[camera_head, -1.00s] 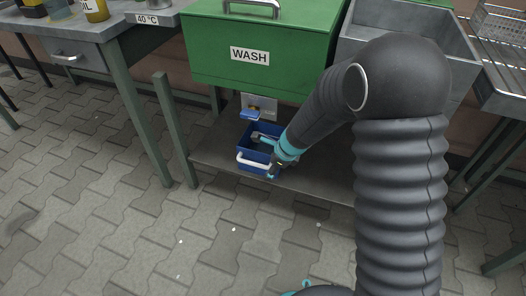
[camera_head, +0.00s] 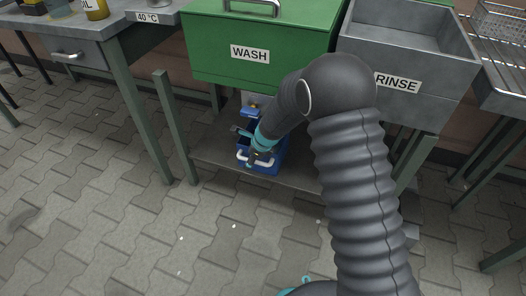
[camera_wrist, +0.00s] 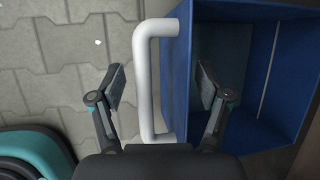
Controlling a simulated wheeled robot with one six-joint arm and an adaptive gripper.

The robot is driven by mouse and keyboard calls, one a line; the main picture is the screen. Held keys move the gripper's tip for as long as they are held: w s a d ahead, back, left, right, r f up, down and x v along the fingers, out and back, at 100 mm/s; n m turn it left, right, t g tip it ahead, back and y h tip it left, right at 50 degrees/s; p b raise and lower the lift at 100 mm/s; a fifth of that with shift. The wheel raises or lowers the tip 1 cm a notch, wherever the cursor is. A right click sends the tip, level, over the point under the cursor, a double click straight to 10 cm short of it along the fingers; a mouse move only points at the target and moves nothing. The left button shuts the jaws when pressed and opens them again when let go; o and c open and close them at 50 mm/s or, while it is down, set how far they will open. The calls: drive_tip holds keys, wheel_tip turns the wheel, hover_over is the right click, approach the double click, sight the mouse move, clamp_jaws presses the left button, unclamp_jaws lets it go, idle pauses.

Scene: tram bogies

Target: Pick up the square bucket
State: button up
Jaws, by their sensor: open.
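The square bucket (camera_head: 270,163) is blue with a white handle and stands on the low shelf under the green WASH tank. In the wrist view the bucket (camera_wrist: 262,75) fills the right side, and its white handle (camera_wrist: 143,82) runs up and down on its near side. My gripper (camera_wrist: 161,85) is open, with one finger on the floor side of the handle and the other over the inside of the bucket. The handle lies between the fingers, and I see no grip on it. In the head view my gripper (camera_head: 250,143) covers part of the bucket.
The green WASH tank (camera_head: 262,38) hangs above the bucket, with a tap (camera_head: 252,106) just behind it. The grey RINSE basin (camera_head: 405,60) is to the right. Table legs (camera_head: 175,128) stand to the left. The paved floor in front is clear.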

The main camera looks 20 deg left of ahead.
drive_tip(key=shift+f, duration=0.1)
clamp_jaws()
drive_tip(key=shift+w, duration=0.1)
drive_tip(key=shift+r, duration=0.2)
